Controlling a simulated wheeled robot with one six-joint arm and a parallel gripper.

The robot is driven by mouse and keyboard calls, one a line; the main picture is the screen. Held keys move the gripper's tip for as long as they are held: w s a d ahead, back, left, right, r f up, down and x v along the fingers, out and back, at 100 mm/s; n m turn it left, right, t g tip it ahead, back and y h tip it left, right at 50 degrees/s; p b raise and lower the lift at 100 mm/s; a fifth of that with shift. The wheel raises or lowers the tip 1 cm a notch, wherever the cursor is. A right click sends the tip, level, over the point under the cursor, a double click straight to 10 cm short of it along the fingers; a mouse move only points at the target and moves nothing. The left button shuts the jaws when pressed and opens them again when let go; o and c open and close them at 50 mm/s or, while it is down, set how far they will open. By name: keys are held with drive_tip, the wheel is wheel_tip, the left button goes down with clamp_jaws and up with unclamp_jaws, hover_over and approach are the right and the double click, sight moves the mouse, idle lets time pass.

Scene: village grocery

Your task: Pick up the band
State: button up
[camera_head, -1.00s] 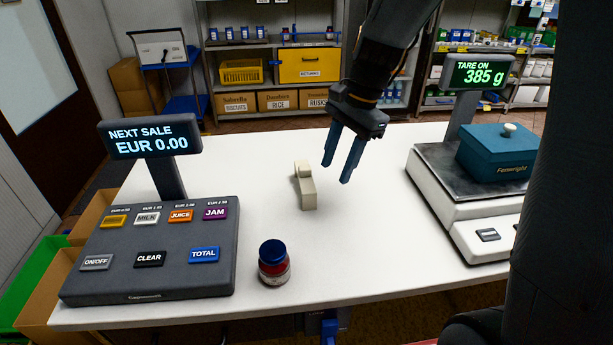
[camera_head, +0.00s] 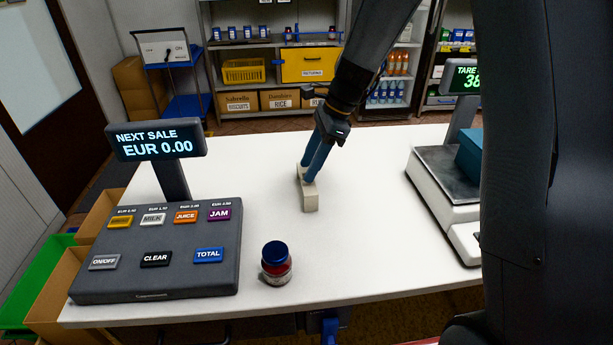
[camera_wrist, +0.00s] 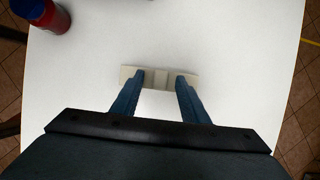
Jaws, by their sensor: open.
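The pale beige band (camera_head: 310,201) is a small block-like piece lying on the white counter, with a raised middle part. It also shows in the wrist view (camera_wrist: 158,79), lying crosswise at the fingertips. My gripper (camera_head: 308,177) points down at its far part, with blue fingers. In the wrist view my gripper (camera_wrist: 160,80) is open, one fingertip on each side of the band's middle part. Whether the fingers touch the band cannot be told. The fingers hide part of it.
A blue-lidded red jar (camera_head: 277,263) stands near the counter's front edge. A cash register (camera_head: 160,250) is on the left. A scale (camera_head: 440,200) bearing a blue box (camera_head: 469,155) is on the right. The counter between is mostly clear.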

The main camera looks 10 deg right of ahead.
drive_tip(key=shift+a+f, duration=0.1)
drive_tip(key=shift+f, duration=0.15)
clamp_jaws()
drive_tip(key=shift+r, duration=0.15)
wheel_tip(320, 180, up, 23)
drive_tip(key=p, duration=1)
drive_tip(key=shift+p, duration=0.3)
